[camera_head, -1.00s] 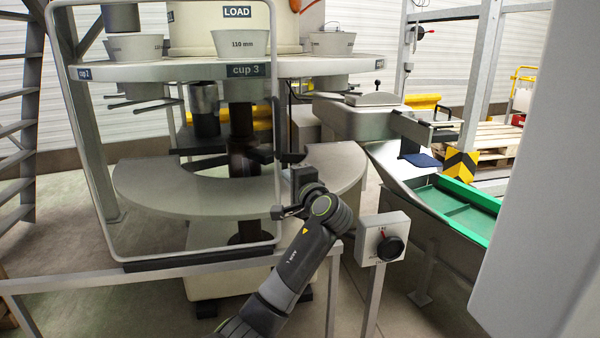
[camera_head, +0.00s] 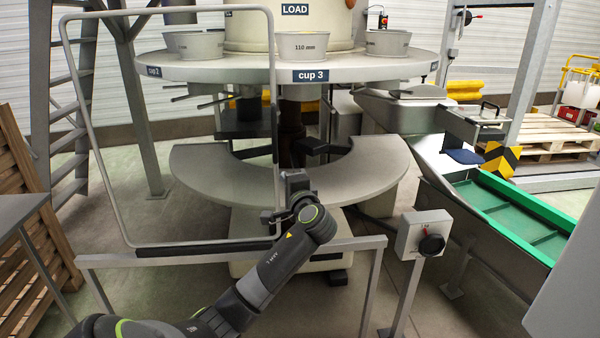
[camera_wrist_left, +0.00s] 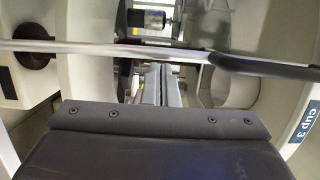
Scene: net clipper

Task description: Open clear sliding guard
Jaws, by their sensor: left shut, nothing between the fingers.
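The clear sliding guard (camera_head: 274,60) is a see-through panel in a rounded grey frame. It stands upright on a low rail at the left front of the machine, across the left part of the curved grey shelf. My left gripper (camera_head: 293,181) is at the right upright of the frame, in its lower half. In the left wrist view its shut, empty fingers (camera_wrist_left: 160,78) lie side by side. A pale frame bar (camera_wrist_left: 110,50) with a black section at its right crosses just ahead of the fingertips. I cannot tell whether they touch it. My right gripper is out of view.
The low grey rail (camera_head: 340,245) runs along the front. A control box with a black knob (camera_head: 430,244) stands at its right end. The round table (camera_head: 230,70) with cups is above, and a green chute (camera_head: 510,215) is at right.

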